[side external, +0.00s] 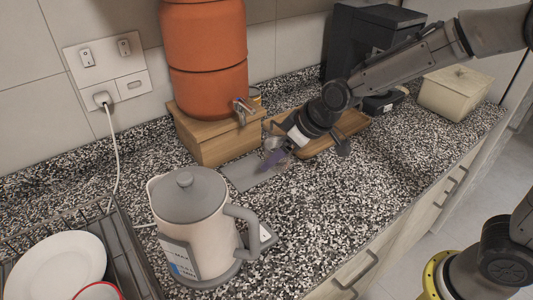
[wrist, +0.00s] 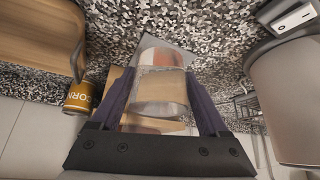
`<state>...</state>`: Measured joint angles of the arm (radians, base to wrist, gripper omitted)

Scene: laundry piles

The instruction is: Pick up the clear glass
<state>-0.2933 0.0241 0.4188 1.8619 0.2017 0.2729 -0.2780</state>
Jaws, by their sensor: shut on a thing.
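The clear glass (wrist: 160,88) sits between the two dark purple fingers of my gripper (wrist: 158,80) in the wrist view, with a finger against each side. Surfaces behind it show through its wall. In the side view my gripper (side external: 275,157) is low over the counter, near a grey mat (side external: 248,177), in front of the wooden stand. The glass is small and partly hidden by the fingers there, and I cannot tell whether its base touches the mat.
An orange clay dispenser (side external: 205,55) with a metal tap stands on a wooden stand (side external: 215,138) close by. A kettle (side external: 190,225) is at front left. A wooden tray (side external: 345,128) lies behind my gripper. A yellow can (wrist: 80,96) is near. The counter at right front is clear.

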